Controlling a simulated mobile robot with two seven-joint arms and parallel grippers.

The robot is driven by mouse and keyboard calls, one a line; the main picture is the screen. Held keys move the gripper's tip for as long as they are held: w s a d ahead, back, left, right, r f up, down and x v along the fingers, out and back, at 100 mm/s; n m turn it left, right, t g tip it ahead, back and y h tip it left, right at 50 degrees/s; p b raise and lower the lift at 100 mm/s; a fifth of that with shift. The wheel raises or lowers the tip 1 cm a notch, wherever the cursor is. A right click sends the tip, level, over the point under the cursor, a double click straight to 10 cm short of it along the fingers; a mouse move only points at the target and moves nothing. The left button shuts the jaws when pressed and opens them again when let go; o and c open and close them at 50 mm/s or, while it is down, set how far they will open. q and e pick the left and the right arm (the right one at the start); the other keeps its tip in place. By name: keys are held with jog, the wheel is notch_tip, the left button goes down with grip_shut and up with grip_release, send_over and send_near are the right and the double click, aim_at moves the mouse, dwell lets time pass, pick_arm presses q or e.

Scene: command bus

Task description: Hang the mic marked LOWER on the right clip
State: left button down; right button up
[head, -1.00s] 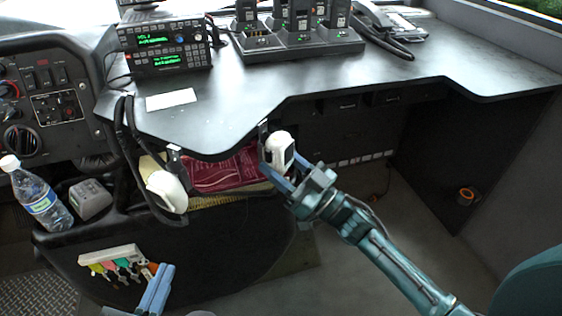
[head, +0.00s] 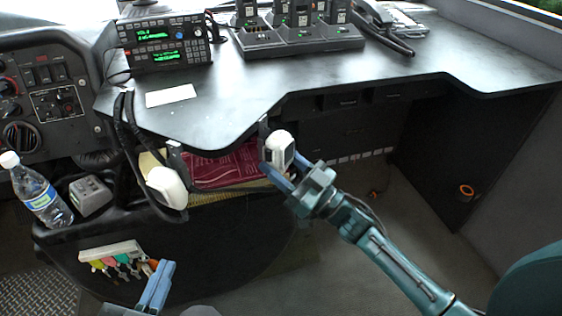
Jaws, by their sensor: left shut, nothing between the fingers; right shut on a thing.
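My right gripper (head: 286,180) is shut on a white mic (head: 279,147) just below the desk's front edge. The mic is close against the right clip (head: 263,130); I cannot tell whether it is seated on it. Its marking is not readable. Another white mic (head: 167,186) is at the left, just below the left clip (head: 174,152), beside black cords. My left gripper (head: 158,283) is shut and empty, low in the picture near the key rack.
The black desk (head: 230,95) carries two stacked radios (head: 163,45), a charger with several handsets (head: 300,42), a phone (head: 375,22) and a white card (head: 171,97). A water bottle (head: 38,192), a grey box (head: 90,195) and a key rack (head: 111,251) are at the left.

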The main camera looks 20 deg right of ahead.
jog(key=o, duration=1)
jog(key=shift+c, duration=0.2)
jog(key=shift+s+d+f, duration=0.2)
jog(key=shift+s, duration=0.05)
pick_arm(q)
jog(key=shift+a+n+g+y+p, duration=0.3)
jog(key=shift+n+y+p, duration=0.1)
jog(key=shift+p, duration=0.3)
pick_arm(e)
jog(key=v, duration=1.2)
jog(key=shift+s+d, duration=0.15)
jog(key=shift+s, duration=0.05)
